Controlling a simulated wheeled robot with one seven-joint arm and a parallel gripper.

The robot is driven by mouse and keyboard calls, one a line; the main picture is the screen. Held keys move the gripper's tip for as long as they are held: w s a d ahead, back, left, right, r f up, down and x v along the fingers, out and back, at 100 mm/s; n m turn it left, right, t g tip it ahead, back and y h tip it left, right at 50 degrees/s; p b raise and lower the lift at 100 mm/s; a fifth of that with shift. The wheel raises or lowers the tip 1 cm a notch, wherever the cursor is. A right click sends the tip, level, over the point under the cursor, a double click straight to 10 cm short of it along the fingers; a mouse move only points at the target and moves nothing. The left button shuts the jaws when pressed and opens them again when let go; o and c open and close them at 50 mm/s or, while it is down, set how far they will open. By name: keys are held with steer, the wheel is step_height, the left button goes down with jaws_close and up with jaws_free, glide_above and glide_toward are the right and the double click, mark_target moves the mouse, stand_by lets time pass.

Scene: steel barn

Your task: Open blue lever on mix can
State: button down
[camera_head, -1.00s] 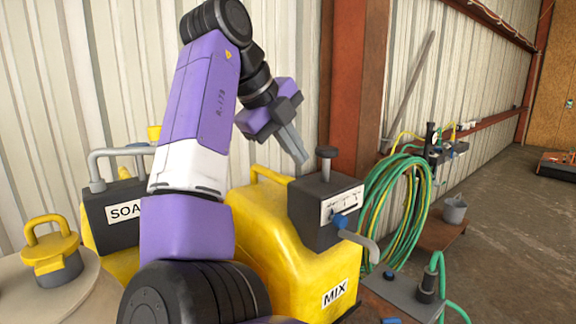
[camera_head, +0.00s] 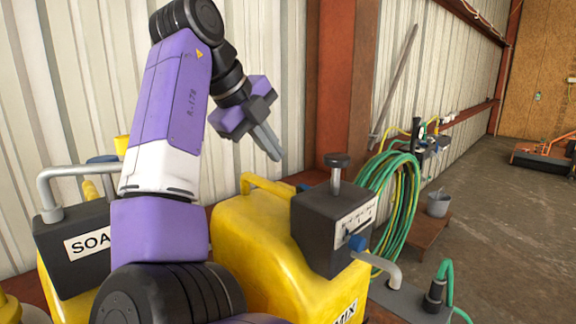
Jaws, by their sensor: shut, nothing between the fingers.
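The mix can (camera_head: 258,243) is a yellow jug with a MIX label, cut off at the bottom of the view. A dark grey box (camera_head: 322,238) sits on it, with a black knob on top, a marked panel in front and a grey spout (camera_head: 379,265) below. The blue lever (camera_head: 358,243) shows as a small blue piece on the front of the box, partly hidden at its edge. My gripper (camera_head: 274,155) is shut and empty, in the air above and behind the can's yellow handle, left of the black knob and apart from everything.
A SOAP can (camera_head: 78,246) with a grey pipe stands at the left, partly behind my arm. A coiled green hose (camera_head: 392,205) hangs at the right beside a rusty post (camera_head: 341,90).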

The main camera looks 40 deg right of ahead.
steer(key=p+x, duration=0.1)
steer(key=x, duration=0.7)
steer(key=d+p+x, duration=0.1)
steer(key=x, duration=0.4)
steer(key=shift+r+p, duration=0.3)
steer(key=shift+r, duration=0.1)
steer(key=shift+d, duration=0.1)
